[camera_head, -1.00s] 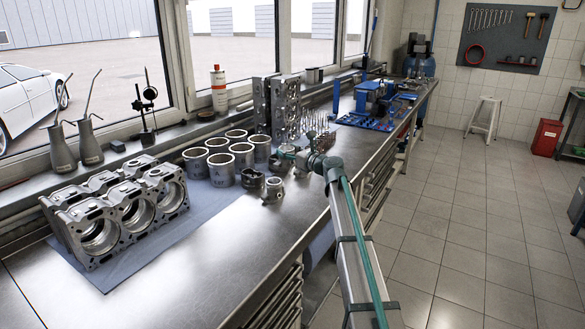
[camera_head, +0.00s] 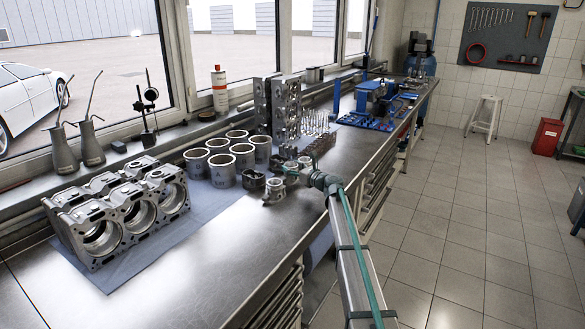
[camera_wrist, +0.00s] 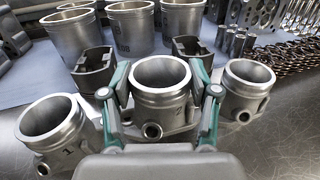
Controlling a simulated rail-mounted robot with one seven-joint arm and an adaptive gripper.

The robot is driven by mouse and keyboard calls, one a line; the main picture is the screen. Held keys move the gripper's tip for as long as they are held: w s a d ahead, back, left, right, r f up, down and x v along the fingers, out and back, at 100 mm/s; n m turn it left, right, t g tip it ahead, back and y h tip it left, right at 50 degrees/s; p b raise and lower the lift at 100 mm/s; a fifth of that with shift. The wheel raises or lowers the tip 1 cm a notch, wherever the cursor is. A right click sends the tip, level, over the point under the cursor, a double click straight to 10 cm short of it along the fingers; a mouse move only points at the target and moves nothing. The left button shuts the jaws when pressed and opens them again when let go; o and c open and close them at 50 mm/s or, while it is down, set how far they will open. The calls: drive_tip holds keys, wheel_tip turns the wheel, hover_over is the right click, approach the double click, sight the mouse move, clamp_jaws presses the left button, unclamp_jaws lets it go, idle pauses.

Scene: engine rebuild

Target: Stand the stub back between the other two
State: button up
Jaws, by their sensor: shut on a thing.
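My gripper (camera_wrist: 164,95) is shut on the middle metal stub (camera_wrist: 160,78), with a green-edged finger on each side of its body. The stub is upright, open mouth up, with a small round port facing me. One stub (camera_wrist: 52,125) marked 1 stands to its left and another stub (camera_wrist: 247,88) to its right, so it is between them, roughly in a row. In the head view the left stub (camera_head: 273,191) shows clear of my gripper (camera_head: 298,171). My gripper hides the held stub's base; I cannot tell whether it touches the bench.
Two dark pistons (camera_wrist: 92,70) and several cylinder liners (camera_wrist: 130,28) stand close behind the stubs. Coil springs (camera_wrist: 290,55) lie to the right. An engine block (camera_head: 125,212) sits on the blue mat at the left. The bench front (camera_head: 235,255) is bare.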

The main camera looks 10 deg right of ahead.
drive_tip(key=shift+f+b, duration=0.3)
drive_tip(key=shift+f, duration=0.1)
drive_tip(key=shift+f, duration=0.15)
drive_tip(key=o, duration=1.4)
drive_tip(key=shift+o, duration=0.2)
drive_tip(key=shift+r, duration=0.25)
drive_tip(key=v, duration=0.4)
drive_tip(key=b+v, duration=0.1)
drive_tip(key=v, duration=0.7)
drive_tip(key=shift+r, duration=0.35)
